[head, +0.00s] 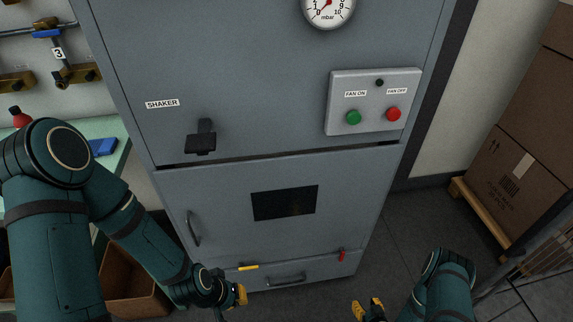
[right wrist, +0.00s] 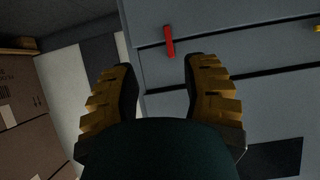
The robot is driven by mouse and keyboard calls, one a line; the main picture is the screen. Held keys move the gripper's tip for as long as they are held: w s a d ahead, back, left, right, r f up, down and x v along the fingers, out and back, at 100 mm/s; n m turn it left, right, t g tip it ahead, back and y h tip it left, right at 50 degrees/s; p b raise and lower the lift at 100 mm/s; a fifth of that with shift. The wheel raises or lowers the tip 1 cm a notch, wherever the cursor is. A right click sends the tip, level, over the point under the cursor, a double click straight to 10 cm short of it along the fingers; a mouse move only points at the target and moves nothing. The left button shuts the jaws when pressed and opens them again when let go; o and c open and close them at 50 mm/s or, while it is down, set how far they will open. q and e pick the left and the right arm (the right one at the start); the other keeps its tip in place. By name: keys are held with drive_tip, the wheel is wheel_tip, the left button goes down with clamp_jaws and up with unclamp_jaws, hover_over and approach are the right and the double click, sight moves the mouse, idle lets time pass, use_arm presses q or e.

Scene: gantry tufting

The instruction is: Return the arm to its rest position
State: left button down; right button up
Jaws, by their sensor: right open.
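My left arm comes in from the left in the head view, and my left gripper (head: 241,294) is low in front of the grey cabinet (head: 255,60). Its fingers are small and partly hidden, so its opening is unclear. My right gripper (head: 367,309) is at the bottom edge of the head view, in front of the cabinet and apart from it. In the right wrist view its two yellow ribbed fingers (right wrist: 160,95) stand wide apart with nothing between them. A red handle (right wrist: 169,42) shows beyond the fingers on the cabinet front.
The cabinet carries a black shaker handle (head: 201,140), a fan button box (head: 373,102) and a bottom drawer (head: 310,274). A green bench (head: 115,165) stands at left. Cardboard boxes (head: 510,160) sit on a pallet (head: 480,212) at right. Floor between is clear.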

drive_tip(key=w+a+r+m+g+y, duration=0.1)
drive_tip(key=w+a+r+g, duration=0.2)
drive_tip(key=r, duration=0.4)
drive_tip(key=w+a+r+m+g, duration=0.1)
drive_tip(key=w+a+r+g, duration=0.15)
drive_tip(key=a+r, duration=0.4)
drive_tip(key=s+a+r+g+y, duration=0.1)
drive_tip(key=s+a+r+g, duration=0.1)
drive_tip(key=s+a+r, duration=0.3)
drive_tip(key=s+a+r+g+y, duration=0.1)
drive_tip(key=s+a+r, duration=0.4)
drive_tip(key=r, duration=0.5)
drive_tip(key=shift+a+g, duration=0.75)
drive_tip(key=shift+a, duration=0.15)
